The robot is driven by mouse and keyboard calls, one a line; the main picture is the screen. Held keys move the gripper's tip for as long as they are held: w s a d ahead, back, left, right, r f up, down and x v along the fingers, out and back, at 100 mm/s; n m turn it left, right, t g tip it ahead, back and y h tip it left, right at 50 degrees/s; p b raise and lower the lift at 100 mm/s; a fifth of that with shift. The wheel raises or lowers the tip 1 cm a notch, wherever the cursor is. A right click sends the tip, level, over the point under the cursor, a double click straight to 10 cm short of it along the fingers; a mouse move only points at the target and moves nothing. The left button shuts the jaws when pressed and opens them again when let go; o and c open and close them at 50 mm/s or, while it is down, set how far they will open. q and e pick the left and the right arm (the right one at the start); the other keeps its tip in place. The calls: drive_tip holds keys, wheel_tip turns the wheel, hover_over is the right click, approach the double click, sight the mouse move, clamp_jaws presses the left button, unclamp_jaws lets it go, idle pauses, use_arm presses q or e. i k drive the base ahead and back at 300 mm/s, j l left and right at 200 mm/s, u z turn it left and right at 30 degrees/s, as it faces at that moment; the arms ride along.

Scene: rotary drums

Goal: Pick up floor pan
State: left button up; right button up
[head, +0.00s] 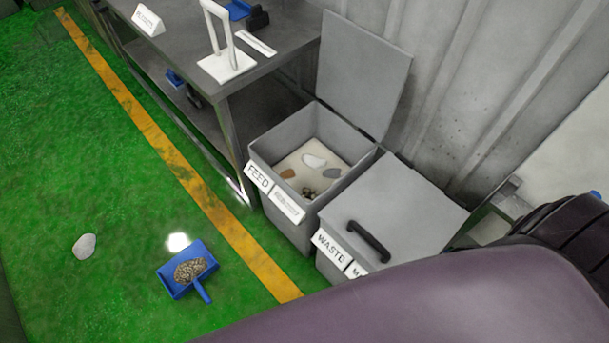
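The floor pan (173,281) is a blue dustpan lying on the green floor at the lower left of the head view. A heap of brown-grey grainy material (190,270) sits in it. Its short blue handle (203,291) points to the lower right, toward the yellow line. Nothing is touching the pan. Neither of my grippers shows in this view. A large purple-grey surface fills the lower right and hides the floor there.
A pale stone-like lump (84,246) lies left of the pan. A yellow line (183,171) crosses the floor. An open FEED bin (285,221) holds several lumps; a lidded WASTE bin (393,215) stands beside it. A grey table (283,49) stands behind.

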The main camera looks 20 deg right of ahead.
sight(185, 270)
drive_tip(key=u, duration=0.9)
drive_tip(key=z, duration=1.7)
drive_tip(key=u, duration=1.7)
